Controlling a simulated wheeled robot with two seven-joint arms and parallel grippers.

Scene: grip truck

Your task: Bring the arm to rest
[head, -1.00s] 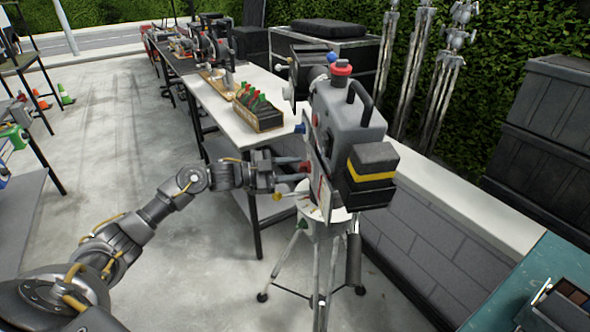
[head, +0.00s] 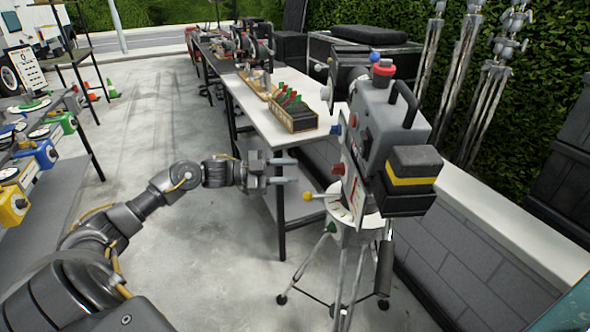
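My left arm reaches in from the lower left. My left gripper (head: 283,171) is open, with its two fingers spread and nothing between them. It hangs in the air to the left of a grey camera-like device (head: 392,125) on a white tripod (head: 352,250), with a visible gap between them. The device has a black and yellow block at its back, a red and blue knob on top and a yellow-tipped lever (head: 308,196) pointing towards my gripper. My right gripper does not show.
A long white table (head: 262,118) with a wooden box of green-handled items (head: 294,113) stands behind. A low grey block wall (head: 470,270) runs on the right. Shelves with coloured boxes (head: 38,152) stand on the left. The floor between is clear.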

